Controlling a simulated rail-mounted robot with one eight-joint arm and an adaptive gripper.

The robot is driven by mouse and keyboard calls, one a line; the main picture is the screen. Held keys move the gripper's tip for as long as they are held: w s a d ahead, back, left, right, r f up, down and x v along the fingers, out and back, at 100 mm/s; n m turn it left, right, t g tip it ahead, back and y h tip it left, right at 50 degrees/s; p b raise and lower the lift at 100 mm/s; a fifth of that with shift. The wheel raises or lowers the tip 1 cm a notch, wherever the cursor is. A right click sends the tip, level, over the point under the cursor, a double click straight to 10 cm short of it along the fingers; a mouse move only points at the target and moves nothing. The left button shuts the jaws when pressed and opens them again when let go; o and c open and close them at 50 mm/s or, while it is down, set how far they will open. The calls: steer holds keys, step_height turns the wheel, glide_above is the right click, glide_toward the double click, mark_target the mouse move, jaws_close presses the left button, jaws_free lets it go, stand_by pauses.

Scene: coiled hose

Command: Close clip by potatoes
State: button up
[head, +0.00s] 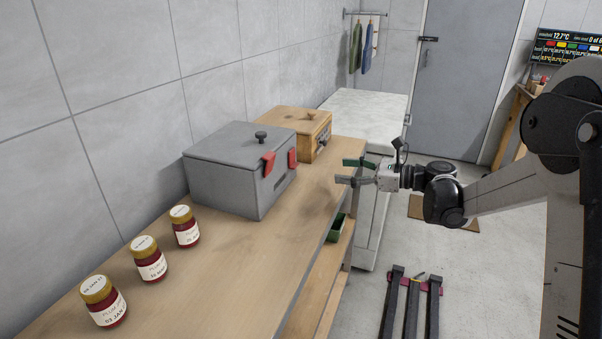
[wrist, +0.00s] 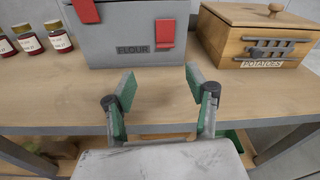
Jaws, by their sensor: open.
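The wooden box labelled POTATOES (wrist: 262,64) has a lid with a knob and a dark grey bar latch (wrist: 270,48) on its front; it also shows in the head view (head: 289,121). The grey box labelled FLOUR (wrist: 115,33) stands beside it with two red clips on its front. The red clip nearer the potatoes (wrist: 166,34) hangs against the front; the other red clip (wrist: 85,10) sits higher and looks tilted. I cannot tell whether either is fastened. My gripper (wrist: 160,88) is open and empty, in front of the grey box and apart from it; it also shows in the head view (head: 350,171).
Several jars with gold lids (head: 151,259) stand on the wooden bench (head: 225,265) to the left. A green bin (head: 338,227) is below the bench edge. A white-topped cabinet (head: 370,112) stands beyond the bench. The bench in front of the boxes is clear.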

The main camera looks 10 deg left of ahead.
mark_target(294, 158)
steer(key=shift+m+y, duration=0.7)
steer(key=shift+y, duration=0.1)
steer(key=w+a+f, duration=0.1)
steer(key=a, duration=0.3)
steer(key=w+a+f+b, duration=0.1)
steer(key=w+a, duration=0.1)
steer(key=a, duration=0.3)
steer(key=w+a+f, duration=0.1)
steer(key=a, duration=0.4)
steer(key=shift+w+b, duration=0.15)
steer(key=shift+b, duration=0.2)
steer(key=shift+c, duration=0.2)
steer(key=c, duration=1.1)
steer(key=shift+d+r, duration=0.1)
